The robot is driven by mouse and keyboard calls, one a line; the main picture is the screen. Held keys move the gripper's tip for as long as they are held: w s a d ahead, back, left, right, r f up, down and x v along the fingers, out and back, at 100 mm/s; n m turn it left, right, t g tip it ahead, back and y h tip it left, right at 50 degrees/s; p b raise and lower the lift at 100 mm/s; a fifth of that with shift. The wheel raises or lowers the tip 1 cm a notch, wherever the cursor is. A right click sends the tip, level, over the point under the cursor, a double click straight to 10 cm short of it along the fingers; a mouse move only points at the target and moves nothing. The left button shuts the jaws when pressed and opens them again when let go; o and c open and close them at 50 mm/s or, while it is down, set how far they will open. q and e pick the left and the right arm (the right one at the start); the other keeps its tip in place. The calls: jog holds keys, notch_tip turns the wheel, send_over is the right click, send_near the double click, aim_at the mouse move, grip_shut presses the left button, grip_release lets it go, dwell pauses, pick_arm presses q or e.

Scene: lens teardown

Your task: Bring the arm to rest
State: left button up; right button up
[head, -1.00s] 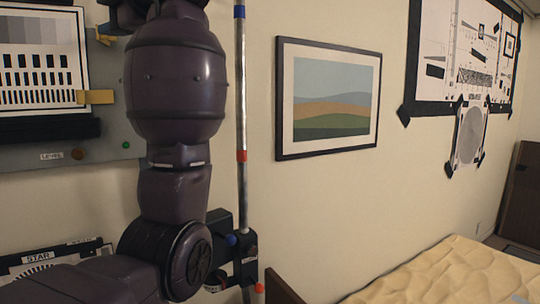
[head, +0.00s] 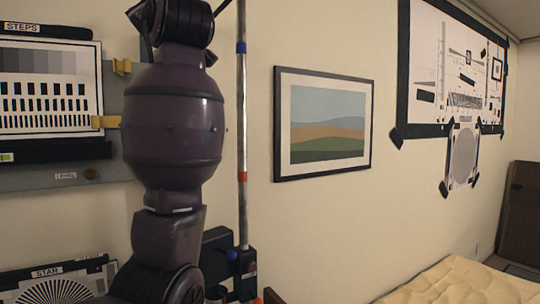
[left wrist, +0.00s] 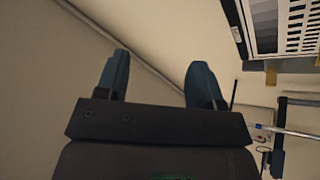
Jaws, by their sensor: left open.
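My left gripper (left wrist: 158,82) shows in the left wrist view with its two blue-grey fingers apart and nothing between them. Plain wall lies beyond the fingers. In the head view a dark purple arm (head: 175,125) of mine stands upright at the left, its gripper out of the picture. My right gripper is in neither view.
A metal pole (head: 242,130) with a black clamp stands right of the arm. A test chart (head: 50,90) on a grey board and a star chart (head: 60,290) are behind it. A framed landscape (head: 325,125) and another chart (head: 455,70) hang rightward. A bed (head: 450,285) is lower right.

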pick_arm(q)
jog(key=w+d+f+m+t+h, duration=0.1)
jog(key=w+f+m+t+h, duration=0.15)
jog(key=f+m+h, duration=0.35)
jog(key=w+f+m+t+h, duration=0.1)
jog(key=w+f+m, duration=0.25)
jog(key=f, duration=0.55)
jog(key=w+d+f+m+t+h, duration=0.1)
jog(key=w+f+m+t+h, duration=0.2)
jog(key=f+m, duration=0.35)
notch_tip(320, 180, down, 25)
jog(key=s+a+m+g+h, duration=0.2)
jog(key=m+g+h, duration=0.1)
jog(key=g+h, duration=0.15)
jog(key=s+a+f+g, duration=0.1)
jog(key=s+f, duration=0.2)
jog(key=f, duration=0.5)
jog(key=s+a+f+g, duration=0.1)
jog(key=s+f, duration=0.2)
jog(key=f, duration=0.4)
jog(key=s+a+f+n+g, duration=0.1)
jog(key=s+a+f+g, duration=0.2)
jog(key=s+f, duration=1)
jog(key=s+a+f+n+g, duration=0.1)
jog(key=s+a+f+g, duration=0.2)
jog(key=s+f, duration=1.1)
jog(key=shift+s+f+g+y, duration=0.25)
jog(key=shift+f+g+y, duration=0.15)
jog(key=shift+g, duration=0.2)
